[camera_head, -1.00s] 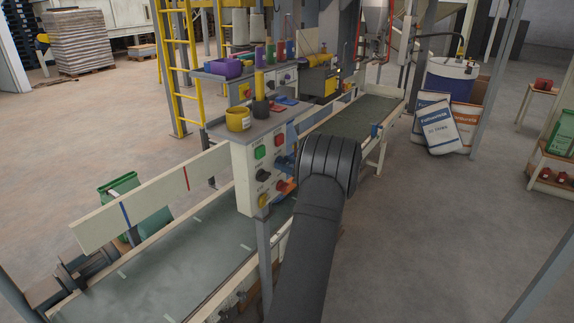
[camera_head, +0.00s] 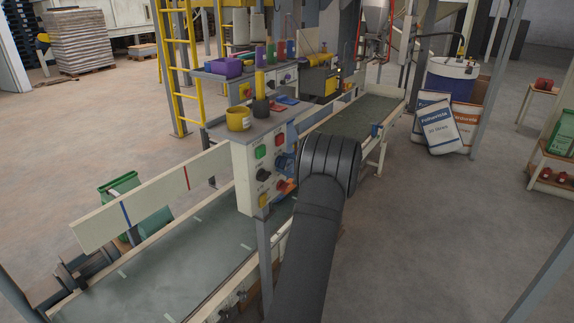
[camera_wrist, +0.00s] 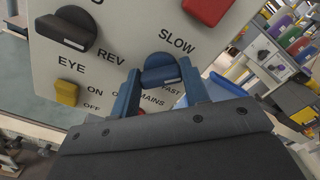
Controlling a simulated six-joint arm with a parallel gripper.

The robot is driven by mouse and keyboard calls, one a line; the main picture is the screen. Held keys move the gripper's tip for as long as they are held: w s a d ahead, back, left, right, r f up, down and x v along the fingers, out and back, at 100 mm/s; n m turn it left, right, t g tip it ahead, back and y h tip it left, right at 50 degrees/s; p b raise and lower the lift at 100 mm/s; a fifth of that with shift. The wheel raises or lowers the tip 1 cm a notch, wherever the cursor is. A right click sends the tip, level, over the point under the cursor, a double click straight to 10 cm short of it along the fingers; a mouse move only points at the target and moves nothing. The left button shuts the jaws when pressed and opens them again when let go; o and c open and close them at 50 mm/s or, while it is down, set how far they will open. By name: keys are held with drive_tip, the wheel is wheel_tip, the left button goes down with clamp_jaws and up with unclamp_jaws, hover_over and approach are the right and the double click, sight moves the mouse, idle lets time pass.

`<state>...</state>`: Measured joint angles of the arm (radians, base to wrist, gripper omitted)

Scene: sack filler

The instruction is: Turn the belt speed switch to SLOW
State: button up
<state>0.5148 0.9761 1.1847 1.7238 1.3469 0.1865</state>
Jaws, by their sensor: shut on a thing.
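In the wrist view the belt speed switch is a blue knob (camera_wrist: 158,62) on a pale control panel, with SLOW printed above right and FAST below right. My gripper (camera_wrist: 161,70) has its two blue fingers on either side of the knob and is shut on it. The knob's bar lies nearly level, with a white mark along its lower right part. In the head view the control box (camera_head: 243,170) stands beside the belt; my dark arm hides part of its front and most of my gripper.
A yellow pot (camera_head: 238,119) stands on the box. The conveyor belt (camera_head: 170,265) runs below.

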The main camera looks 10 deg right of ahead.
drive_tip(key=n, duration=0.4)
drive_tip(key=shift+f, duration=0.1)
drive_tip(key=n, duration=0.4)
drive_tip(key=shift+n, duration=0.3)
drive_tip(key=shift+f+n, duration=0.1)
drive_tip(key=shift+n, duration=0.2)
drive_tip(key=o, duration=1)
drive_tip(key=shift+s+d, duration=0.1)
drive_tip(key=shift+s, duration=0.05)
drive_tip(key=v, duration=1.7)
drive_tip(key=shift+s, duration=0.1)
